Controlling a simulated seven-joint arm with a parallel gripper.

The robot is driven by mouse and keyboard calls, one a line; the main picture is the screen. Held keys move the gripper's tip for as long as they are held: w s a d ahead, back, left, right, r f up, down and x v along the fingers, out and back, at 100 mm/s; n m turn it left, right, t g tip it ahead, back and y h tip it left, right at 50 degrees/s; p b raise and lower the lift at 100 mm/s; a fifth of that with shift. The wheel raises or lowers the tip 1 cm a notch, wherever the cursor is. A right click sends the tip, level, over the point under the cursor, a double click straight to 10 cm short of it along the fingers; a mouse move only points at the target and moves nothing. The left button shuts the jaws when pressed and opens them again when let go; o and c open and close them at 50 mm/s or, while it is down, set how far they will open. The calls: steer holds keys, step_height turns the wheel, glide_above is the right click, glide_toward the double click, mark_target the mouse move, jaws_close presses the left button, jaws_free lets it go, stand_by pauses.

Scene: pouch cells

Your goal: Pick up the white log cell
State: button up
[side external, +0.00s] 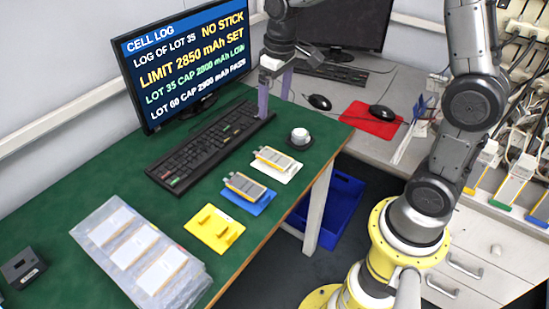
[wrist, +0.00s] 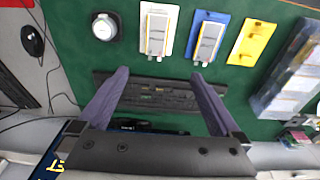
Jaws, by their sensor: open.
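A grey pouch cell (side external: 272,158) lies on a white card (side external: 287,176) near the right edge of the green table; the cell also shows in the wrist view (wrist: 156,35). A similar grey cell (side external: 246,186) lies on a blue card (side external: 258,206), to its left and nearer the camera. My gripper (side external: 275,92) is above the far part of the table, near the keyboard's right end. In the wrist view, its two purple fingers (wrist: 163,77) are spread wide with nothing between them. Both cells are well apart from the fingers.
A yellow card (side external: 203,237) and a clear sleeve with white rectangles (side external: 179,251) lie at front left. A black keyboard (side external: 190,158) and a monitor (side external: 187,55) reading "CELL LOG" stand behind. A round white-topped item (side external: 299,138) sits beyond the white card.

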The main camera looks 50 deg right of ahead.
steer(key=g, duration=0.1)
glide_above(274, 157)
steer(key=f, duration=1.2)
steer(key=shift+s+a+f, duration=0.1)
steer(key=shift+s+f, duration=0.2)
steer(key=shift+s, duration=0.05)
steer(key=shift+w+f, duration=0.15)
steer(key=shift+f, duration=1.35)
steer(key=shift+w+f, duration=0.15)
steer(key=shift+f, duration=1.3)
steer(key=shift+r, duration=0.1)
steer(key=c, duration=1.3)
